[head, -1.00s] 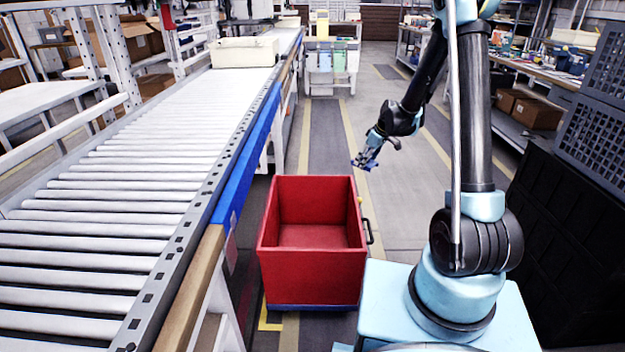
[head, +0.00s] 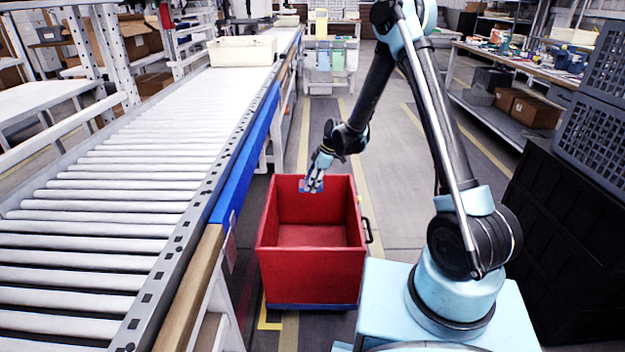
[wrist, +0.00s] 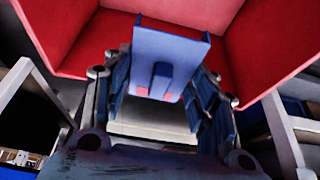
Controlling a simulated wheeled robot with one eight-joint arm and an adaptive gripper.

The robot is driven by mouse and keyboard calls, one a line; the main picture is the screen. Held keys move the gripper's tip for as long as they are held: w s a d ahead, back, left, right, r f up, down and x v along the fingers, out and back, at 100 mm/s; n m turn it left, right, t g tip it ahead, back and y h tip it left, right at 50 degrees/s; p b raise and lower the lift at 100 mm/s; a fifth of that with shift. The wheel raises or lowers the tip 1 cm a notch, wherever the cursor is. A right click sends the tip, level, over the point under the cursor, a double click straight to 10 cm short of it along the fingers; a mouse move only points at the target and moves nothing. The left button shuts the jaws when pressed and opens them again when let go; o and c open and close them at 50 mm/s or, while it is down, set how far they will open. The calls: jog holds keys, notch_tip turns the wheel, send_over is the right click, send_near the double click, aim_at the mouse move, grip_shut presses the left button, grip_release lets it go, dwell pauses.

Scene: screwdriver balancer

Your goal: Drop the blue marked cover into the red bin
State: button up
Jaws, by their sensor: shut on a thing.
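The red bin (head: 311,283) stands on the floor between the conveyor and my base, open at the top and empty as far as I see. My gripper (head: 312,186) is over the back part of the bin's opening in the head view. In the wrist view my gripper (wrist: 160,100) is shut on the blue marked cover (wrist: 171,50), a blue piece with a raised rectangular mark held between the fingers. Red bin walls (wrist: 75,35) show around and behind it. In the head view the cover is small and partly hidden by the fingers.
A roller conveyor (head: 130,190) with a blue side rail runs along the left, with a cream tray (head: 242,51) at its far end. Black and grey crates (head: 598,120) stand at the right. A workbench (head: 520,62) is behind them. The floor beyond the bin is open.

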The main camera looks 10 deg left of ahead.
jog(key=shift+f, duration=1.85)
jog(key=o, duration=1.2)
jog(key=v, duration=1.1)
jog(key=shift+d+r, duration=0.15)
jog(key=shift+r, duration=0.35)
jog(key=shift+d, duration=0.1)
